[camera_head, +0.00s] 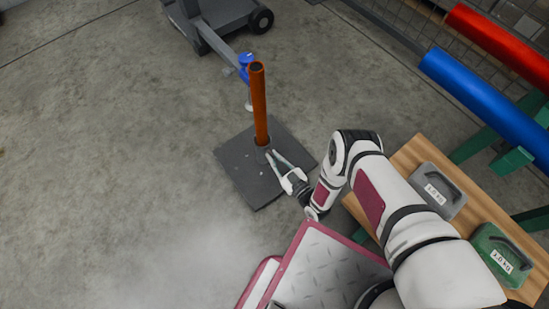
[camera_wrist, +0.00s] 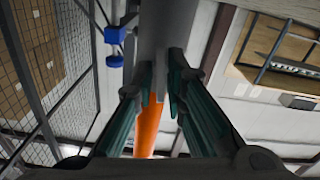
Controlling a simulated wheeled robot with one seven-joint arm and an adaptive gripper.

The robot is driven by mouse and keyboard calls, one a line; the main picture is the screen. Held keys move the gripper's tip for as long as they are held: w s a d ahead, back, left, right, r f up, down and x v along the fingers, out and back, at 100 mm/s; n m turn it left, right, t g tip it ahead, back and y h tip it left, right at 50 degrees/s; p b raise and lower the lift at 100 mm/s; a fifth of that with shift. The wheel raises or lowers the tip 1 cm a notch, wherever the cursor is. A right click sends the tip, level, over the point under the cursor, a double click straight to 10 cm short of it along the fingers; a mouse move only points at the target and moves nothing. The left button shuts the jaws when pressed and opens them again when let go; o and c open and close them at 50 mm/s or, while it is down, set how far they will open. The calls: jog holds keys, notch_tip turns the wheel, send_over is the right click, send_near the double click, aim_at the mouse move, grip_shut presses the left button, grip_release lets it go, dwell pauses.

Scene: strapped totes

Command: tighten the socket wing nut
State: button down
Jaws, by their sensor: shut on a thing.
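An orange post (camera_head: 259,105) stands upright in a short grey socket (camera_head: 263,142) on a dark square base plate (camera_head: 243,180) on the floor. My gripper (camera_head: 270,155) reaches in low from the right, with its fingertips at the socket's near side. In the wrist view the two teal-lined fingers (camera_wrist: 161,82) are closed in on either side of something small in front of the grey socket (camera_wrist: 163,35). The orange post (camera_wrist: 149,130) shows beyond them. The wing nut itself is hidden between the fingertips, and its angle cannot be told.
Blue (camera_head: 490,98) and red (camera_head: 500,45) rolls lie at the upper right. A wheeled dark cart (camera_head: 215,20) is behind the post. The left floor is clear.

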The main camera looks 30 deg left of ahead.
jog(key=shift+s+d+f+m, duration=0.1)
jog(key=shift+s+f+m, duration=0.1)
jog(key=shift+m, duration=0.1)
dwell(0.4)
jog(key=c, duration=1.8)
grip_release()
jog(key=shift+o, duration=0.2)
jog(key=shift+w+r, duration=0.1)
jog(key=shift+r, duration=0.05)
jog(key=shift+r, duration=0.1)
jog(key=shift+r, duration=0.25)
notch_tip(320, 180, up, 8)
jog(key=shift+r, duration=0.65)
